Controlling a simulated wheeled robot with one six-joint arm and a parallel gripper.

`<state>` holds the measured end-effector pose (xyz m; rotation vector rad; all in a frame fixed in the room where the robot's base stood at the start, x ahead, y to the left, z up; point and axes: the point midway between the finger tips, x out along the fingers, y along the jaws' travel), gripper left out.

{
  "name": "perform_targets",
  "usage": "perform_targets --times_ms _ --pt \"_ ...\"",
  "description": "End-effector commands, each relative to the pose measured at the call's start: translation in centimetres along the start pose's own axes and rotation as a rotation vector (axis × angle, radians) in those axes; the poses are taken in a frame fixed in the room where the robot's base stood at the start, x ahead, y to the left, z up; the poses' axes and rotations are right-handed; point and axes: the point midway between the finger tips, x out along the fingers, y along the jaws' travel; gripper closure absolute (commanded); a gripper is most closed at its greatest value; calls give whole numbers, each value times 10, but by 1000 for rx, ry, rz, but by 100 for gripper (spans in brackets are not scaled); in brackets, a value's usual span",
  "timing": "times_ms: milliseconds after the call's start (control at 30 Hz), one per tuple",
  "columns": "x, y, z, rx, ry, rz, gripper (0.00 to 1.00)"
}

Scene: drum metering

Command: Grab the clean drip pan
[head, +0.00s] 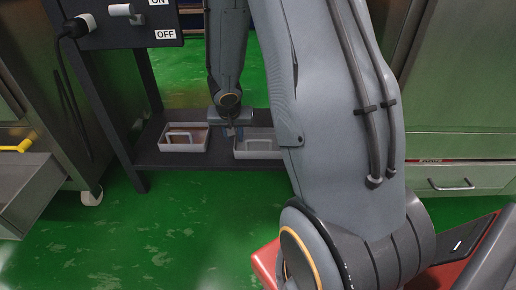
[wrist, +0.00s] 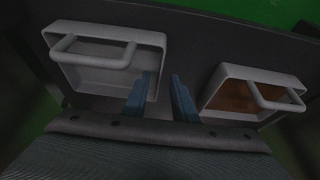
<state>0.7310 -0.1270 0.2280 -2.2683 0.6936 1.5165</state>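The clean drip pan (head: 256,155) is a light grey tray with a raised handle. It sits on the dark lower shelf in the head view, partly hidden by my arm. In the wrist view the clean pan (wrist: 141,36) is at the left, with a bare grey inside. My gripper (head: 231,133) is low over the shelf, at the clean pan's left end in the head view.
A second pan (head: 183,149) with brown contents sits left of the clean one on the shelf (head: 220,162); in the wrist view this brown pan (wrist: 255,71) is at the right. An open drawer (head: 40,195) juts out at left. The green floor (head: 170,215) in front is clear.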

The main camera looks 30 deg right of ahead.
Motion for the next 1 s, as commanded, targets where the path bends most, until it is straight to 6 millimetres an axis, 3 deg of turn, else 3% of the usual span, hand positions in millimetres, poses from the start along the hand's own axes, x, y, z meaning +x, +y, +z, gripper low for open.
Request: perform_targets --times_ms 133,433,467,600,1000 --pt "17 0 1 0 0 0 75" --pt "19 0 0 1 0 0 75" --pt "19 0 0 1 0 0 77" --pt "19 0 0 1 0 0 100" --pt "19 0 0 1 1 0 100"
